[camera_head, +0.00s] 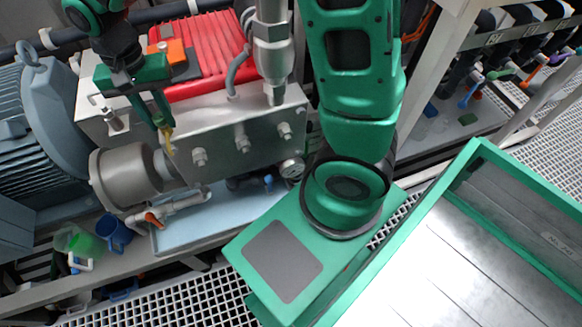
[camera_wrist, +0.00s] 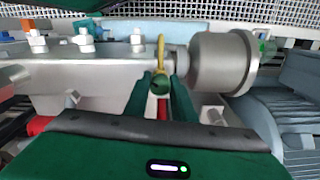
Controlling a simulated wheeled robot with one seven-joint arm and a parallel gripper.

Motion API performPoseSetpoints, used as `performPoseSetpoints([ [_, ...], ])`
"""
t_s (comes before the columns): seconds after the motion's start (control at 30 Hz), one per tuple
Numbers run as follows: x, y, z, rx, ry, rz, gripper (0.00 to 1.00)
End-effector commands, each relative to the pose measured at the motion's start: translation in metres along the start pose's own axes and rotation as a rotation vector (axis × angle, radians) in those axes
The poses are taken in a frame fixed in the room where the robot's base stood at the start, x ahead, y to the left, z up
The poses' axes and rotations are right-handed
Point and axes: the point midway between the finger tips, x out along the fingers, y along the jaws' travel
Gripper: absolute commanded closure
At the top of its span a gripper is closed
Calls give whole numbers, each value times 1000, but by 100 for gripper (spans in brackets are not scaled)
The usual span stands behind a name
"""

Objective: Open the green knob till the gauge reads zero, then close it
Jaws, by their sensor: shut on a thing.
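My gripper (camera_head: 160,120) reaches down in front of the steel block at the upper left of the head view. In the wrist view its two green fingers (camera_wrist: 164,92) are shut on a small round green knob (camera_wrist: 159,84). A yellow piece (camera_wrist: 160,50) stands just beyond the knob and also shows below the fingertips in the head view (camera_head: 168,143). The knob itself is hidden or too small to tell from the fingers in the head view. The round gauge (camera_head: 292,168) sits at the block's lower right corner. Its needle is too small to read.
The steel block (camera_head: 225,145) has several protruding fittings. A grey cylinder (camera_head: 125,178) is close left of my gripper, and a blue-grey motor (camera_head: 40,120) is farther left. A red ribbed cover (camera_head: 210,50) lies behind. A blue tray (camera_head: 215,222) lies below.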

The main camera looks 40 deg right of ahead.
Motion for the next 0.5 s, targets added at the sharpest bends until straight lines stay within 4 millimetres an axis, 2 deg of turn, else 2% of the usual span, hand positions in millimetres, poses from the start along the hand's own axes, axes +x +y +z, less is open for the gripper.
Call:
performPoseSetpoints([
  [0.2, 0, 1, -1, 224, 2, 1, 96],
  [0.5, 0, 2, -1, 386, 2, 1, 96],
])
